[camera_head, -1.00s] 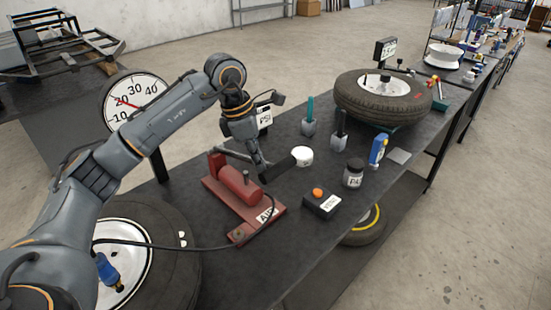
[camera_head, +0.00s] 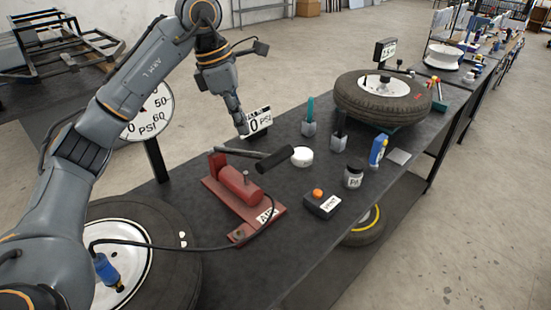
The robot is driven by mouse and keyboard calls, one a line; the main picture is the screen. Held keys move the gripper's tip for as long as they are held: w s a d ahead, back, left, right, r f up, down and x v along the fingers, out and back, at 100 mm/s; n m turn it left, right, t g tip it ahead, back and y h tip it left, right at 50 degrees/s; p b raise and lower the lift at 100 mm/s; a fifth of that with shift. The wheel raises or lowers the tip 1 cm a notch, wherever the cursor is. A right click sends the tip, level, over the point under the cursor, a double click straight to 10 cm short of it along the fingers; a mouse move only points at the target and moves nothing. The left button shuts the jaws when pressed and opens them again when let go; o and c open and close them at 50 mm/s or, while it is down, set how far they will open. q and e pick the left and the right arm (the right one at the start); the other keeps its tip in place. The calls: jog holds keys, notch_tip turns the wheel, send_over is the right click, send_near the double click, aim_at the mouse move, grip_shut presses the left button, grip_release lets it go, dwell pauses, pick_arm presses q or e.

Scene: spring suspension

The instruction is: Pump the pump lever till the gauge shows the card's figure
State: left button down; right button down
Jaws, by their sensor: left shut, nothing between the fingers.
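The red foot-style pump (camera_head: 238,187) stands on the dark bench, marked AIR. Its pump lever (camera_head: 276,159) has a grey rod and black grip, and slants up a little above the bench. My left gripper (camera_head: 243,131) is shut and empty, apart from the lever, above and beyond it. The fingertips overlap the left part of the card (camera_head: 259,120), where only "0 PSI" reads. The round white gauge (camera_head: 155,108) is at the left, largely hidden by my left arm; 50, 60 and PSI show. The needle's reading is hidden. My right gripper is not in view.
A black box with an orange button (camera_head: 322,204), a jar (camera_head: 353,174), a white round lid (camera_head: 302,156), a blue bottle (camera_head: 377,151) and tool holders (camera_head: 309,127) stand right of the pump. A hose runs to the near tyre (camera_head: 180,265). Another tyre (camera_head: 350,98) lies at the back.

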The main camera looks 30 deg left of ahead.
pick_arm(q)
jog(key=shift+s+a+r, duration=0.1)
jog(key=shift+a+r, duration=0.05)
jog(key=shift+r, duration=0.35)
jog(key=w+d+r+m+g+y+p, duration=0.1)
jog(key=w+d+r+m+y+p, duration=0.1)
jog(key=m, duration=0.8)
jog(key=shift+w+d+r+m+y+p, duration=0.35)
jog(key=shift+w+d+r+p, duration=0.6)
jog(key=shift+w+r, duration=1)
jog(key=shift+s+a+r, duration=0.2)
jog(key=shift+s, duration=0.1)
